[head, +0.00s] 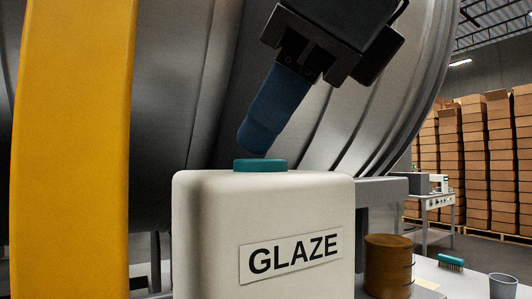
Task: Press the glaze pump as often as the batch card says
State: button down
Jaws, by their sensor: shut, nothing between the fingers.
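The glaze pump is a cream-white container (205,235) with a black-on-white GLAZE label (290,255) on its front. A flat, round teal button (260,165) sits on its top. My gripper (258,138) comes down from the upper right, tilted, with its blue fingers shut and empty. The fingertips are just above the teal button in the picture; I cannot tell for certain whether they touch it. I cannot make out a batch card in this view.
A large grey metal drum (165,100) fills the background, with a yellow upright (70,150) at left. Stacked cardboard boxes (470,150) are far behind.

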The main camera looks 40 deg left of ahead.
dwell(0.4)
jog(key=shift+r+p, duration=0.55)
jog(key=shift+r, duration=0.35)
jog(key=shift+r, duration=0.1)
notch_tip(320, 180, up, 5)
jog(key=p, duration=0.3)
dwell(0.7)
